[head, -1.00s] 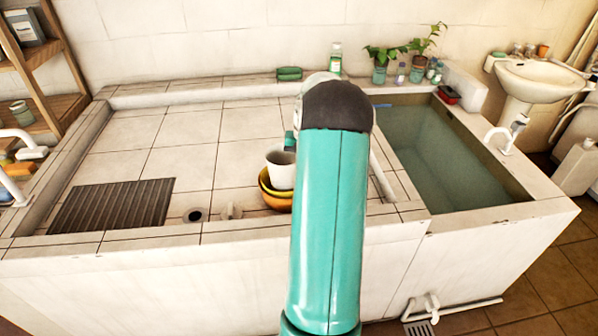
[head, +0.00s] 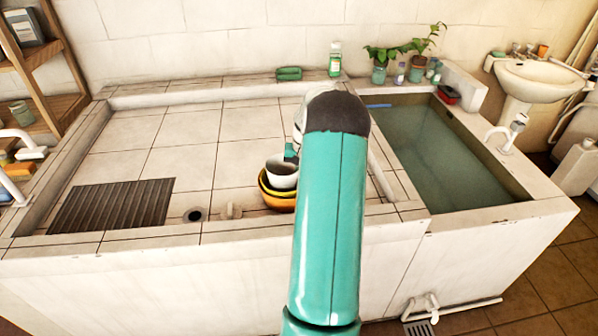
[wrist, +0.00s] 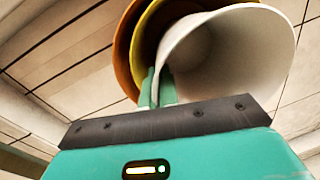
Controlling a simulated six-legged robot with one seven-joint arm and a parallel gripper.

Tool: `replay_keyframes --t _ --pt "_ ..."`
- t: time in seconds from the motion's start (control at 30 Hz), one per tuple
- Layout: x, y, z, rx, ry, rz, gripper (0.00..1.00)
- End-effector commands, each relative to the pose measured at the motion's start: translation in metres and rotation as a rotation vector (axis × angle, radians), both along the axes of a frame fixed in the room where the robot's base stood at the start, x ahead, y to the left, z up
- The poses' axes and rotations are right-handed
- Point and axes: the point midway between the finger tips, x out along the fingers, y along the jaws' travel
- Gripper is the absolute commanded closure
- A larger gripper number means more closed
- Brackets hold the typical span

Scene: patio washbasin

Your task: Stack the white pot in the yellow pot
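The white pot (head: 283,180) sits inside the yellow pot (head: 264,187), its rim standing above the yellow one. In the wrist view, the white pot (wrist: 235,60) opens toward the camera, with the yellow pot (wrist: 146,45) behind it at the left. My gripper (head: 291,157) is at the far side of the white pot's rim in the head view. In the wrist view, the green fingers of my gripper (wrist: 159,86) are close together at the white pot's left rim, one inside and one outside, pinching its wall. The pots' bases are hidden.
An orange pot (head: 278,203) is the outermost of the nest, on the tiled basin floor. A drain hole (head: 195,215) and a ribbed panel (head: 112,205) lie to the left. A water-filled trough (head: 440,155) is at the right. The tiles behind are clear.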

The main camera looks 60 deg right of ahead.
Motion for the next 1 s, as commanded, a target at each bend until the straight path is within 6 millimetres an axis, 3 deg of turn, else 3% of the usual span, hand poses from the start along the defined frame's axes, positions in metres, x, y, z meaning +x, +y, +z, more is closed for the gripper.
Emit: replay_keyframes --t 0.23,0.3,0.67,0.77,1.0 --pt "0.000 0.000 -0.004 0.000 0.000 0.000 1.00" --pt "0.000 0.000 -0.004 0.000 0.000 0.000 0.89" --pt "0.000 0.000 0.000 -0.002 -0.001 0.000 0.89" --pt "0.000 -0.001 0.012 -0.003 -0.002 0.000 0.89" --pt "-0.005 -0.004 0.061 -0.005 -0.002 0.000 0.89"
